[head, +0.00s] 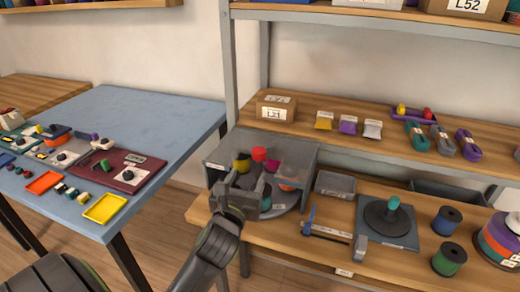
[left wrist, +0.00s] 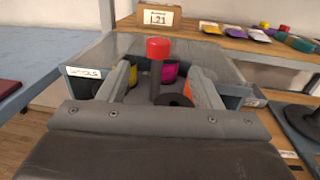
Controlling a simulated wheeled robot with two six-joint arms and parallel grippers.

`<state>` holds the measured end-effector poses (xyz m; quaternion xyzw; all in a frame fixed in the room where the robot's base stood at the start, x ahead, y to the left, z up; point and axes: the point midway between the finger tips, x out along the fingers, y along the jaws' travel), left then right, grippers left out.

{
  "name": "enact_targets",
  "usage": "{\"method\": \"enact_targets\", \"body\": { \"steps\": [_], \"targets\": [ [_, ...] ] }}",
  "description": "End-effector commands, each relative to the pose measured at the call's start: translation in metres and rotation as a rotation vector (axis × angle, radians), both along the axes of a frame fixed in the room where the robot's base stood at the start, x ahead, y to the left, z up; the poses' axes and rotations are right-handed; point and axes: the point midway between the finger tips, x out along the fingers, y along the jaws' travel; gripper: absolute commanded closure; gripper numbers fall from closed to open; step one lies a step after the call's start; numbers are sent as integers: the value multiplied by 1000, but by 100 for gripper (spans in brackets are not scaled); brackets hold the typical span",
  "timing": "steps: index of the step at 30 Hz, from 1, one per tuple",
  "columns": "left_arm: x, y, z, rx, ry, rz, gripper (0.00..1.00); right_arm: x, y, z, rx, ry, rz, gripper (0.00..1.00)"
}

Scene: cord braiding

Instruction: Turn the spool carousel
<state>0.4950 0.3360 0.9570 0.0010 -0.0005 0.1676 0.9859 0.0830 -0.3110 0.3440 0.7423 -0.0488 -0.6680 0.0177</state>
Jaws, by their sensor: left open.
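The spool carousel (head: 272,212) stands on the lower wooden shelf inside a grey, see-through housing (head: 300,150). Coloured spools, among them a yellow one (head: 242,164), sit around its middle. A dark post with a red knob (head: 259,154) rises from it; the red knob (left wrist: 159,48) also shows in the left wrist view. My left gripper (head: 245,193) is at the front of the carousel, open and empty. In the left wrist view its fingers (left wrist: 161,88) lie either side of the post's line, with no clear contact. My arm hides part of the carousel's front. My right gripper is not in view.
A labelled box (head: 276,108) stands on the shelf above. A grey bin (head: 335,185), a blue-handled tool (head: 308,222) and a turntable (head: 388,215) are to the right. A blue table (head: 160,115) with trays is at left, with open floor between.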

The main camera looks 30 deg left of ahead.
Motion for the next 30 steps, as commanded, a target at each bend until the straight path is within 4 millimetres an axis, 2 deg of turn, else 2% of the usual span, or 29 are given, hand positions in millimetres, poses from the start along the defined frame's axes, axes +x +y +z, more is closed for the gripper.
{"method": "enact_targets", "body": {
  "steps": [1,6,15,21,30],
  "targets": [
    [12,4,1,5,0,0,41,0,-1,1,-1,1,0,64],
    [47,17,1,3,0,2,41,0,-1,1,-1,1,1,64],
    [99,35,1,1,0,2,41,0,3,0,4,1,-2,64],
    [119,42,0,0,1,1,41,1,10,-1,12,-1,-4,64],
    [125,44,0,-1,1,1,41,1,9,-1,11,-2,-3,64]
  ]
}}
